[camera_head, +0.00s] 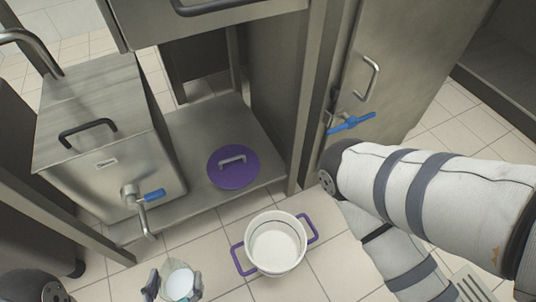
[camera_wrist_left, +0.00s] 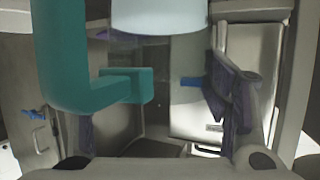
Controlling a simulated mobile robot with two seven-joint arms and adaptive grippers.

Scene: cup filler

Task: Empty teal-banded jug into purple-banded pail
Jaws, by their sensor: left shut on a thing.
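The purple-banded pail (camera_head: 262,221) is white with purple side handles and stands upright and open on the tiled floor in the head view. Its inside is pale; I cannot tell whether it holds liquid. My left gripper (camera_head: 172,286) is shut on the jug (camera_head: 167,267), left of the pail and apart from it, at the bottom edge of the head view. White contents show inside the jug. In the left wrist view the jug's teal handle (camera_wrist_left: 62,60) is close up at the left, and its pale contents (camera_wrist_left: 158,15) show at the top. My right gripper is out of view.
A steel tank (camera_head: 105,155) with a blue-handled tap (camera_head: 150,195) stands at the left. A purple lid (camera_head: 233,177) lies on the low steel shelf (camera_head: 195,135). A cabinet with another blue tap handle (camera_head: 350,124) is behind my right arm. The floor between jug and pail is clear.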

